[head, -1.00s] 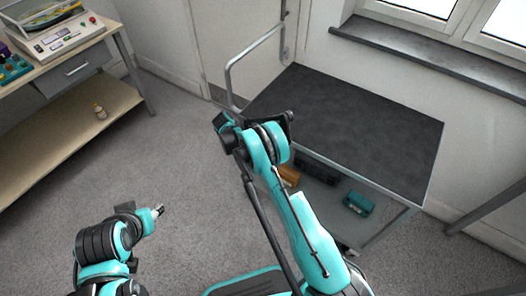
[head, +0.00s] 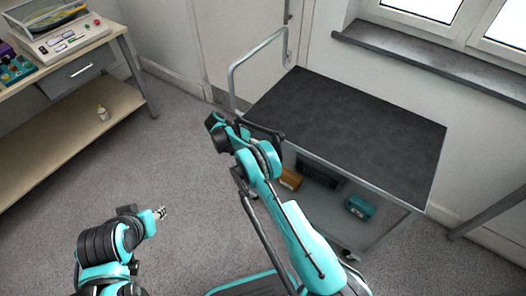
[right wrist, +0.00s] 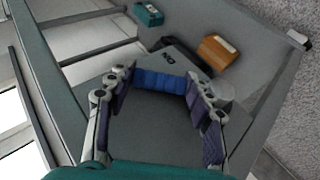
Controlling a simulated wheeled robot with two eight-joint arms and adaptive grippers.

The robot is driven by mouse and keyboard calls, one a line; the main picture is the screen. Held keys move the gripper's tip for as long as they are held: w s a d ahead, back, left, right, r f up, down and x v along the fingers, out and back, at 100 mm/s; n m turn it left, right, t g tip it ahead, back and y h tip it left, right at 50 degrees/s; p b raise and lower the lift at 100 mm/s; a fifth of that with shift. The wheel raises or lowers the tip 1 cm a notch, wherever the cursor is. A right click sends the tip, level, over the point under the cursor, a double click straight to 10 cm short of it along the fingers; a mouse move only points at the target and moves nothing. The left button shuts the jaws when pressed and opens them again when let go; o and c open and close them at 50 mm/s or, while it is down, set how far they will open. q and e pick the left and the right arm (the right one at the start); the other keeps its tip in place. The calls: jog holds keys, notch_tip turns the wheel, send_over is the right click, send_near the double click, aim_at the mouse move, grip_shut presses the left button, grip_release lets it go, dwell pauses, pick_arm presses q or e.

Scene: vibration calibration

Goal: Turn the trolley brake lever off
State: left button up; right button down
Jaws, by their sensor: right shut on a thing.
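The trolley (head: 350,125) has a dark top, a lower shelf and a metal push handle (head: 262,48) at its left end. In the right wrist view, a blue ribbed grip, seemingly the brake lever (right wrist: 160,82), lies crosswise between the fingertips of my right gripper (right wrist: 160,86), which is shut on it. A grey plate with a dark ON marking (right wrist: 168,57) is just beyond. The right fingers and the lever are hidden behind my arm in the head view. My left gripper (head: 160,212) is low at left, over bare floor, apart from the trolley; its opening is too small to tell.
The trolley's lower shelf holds an orange-brown box (head: 290,179), a dark case (head: 318,172) and a teal box (head: 360,207). A workbench (head: 65,135) with a drawer and devices stands at left. A windowed wall is behind the trolley. The carpet (head: 180,165) between is clear.

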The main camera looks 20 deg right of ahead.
jog(key=c, duration=0.9)
grip_release()
jog(key=v, duration=0.7)
jog(key=shift+r, duration=0.2)
jog(key=shift+w+a, duration=0.1)
jog(key=shift+a, duration=0.05)
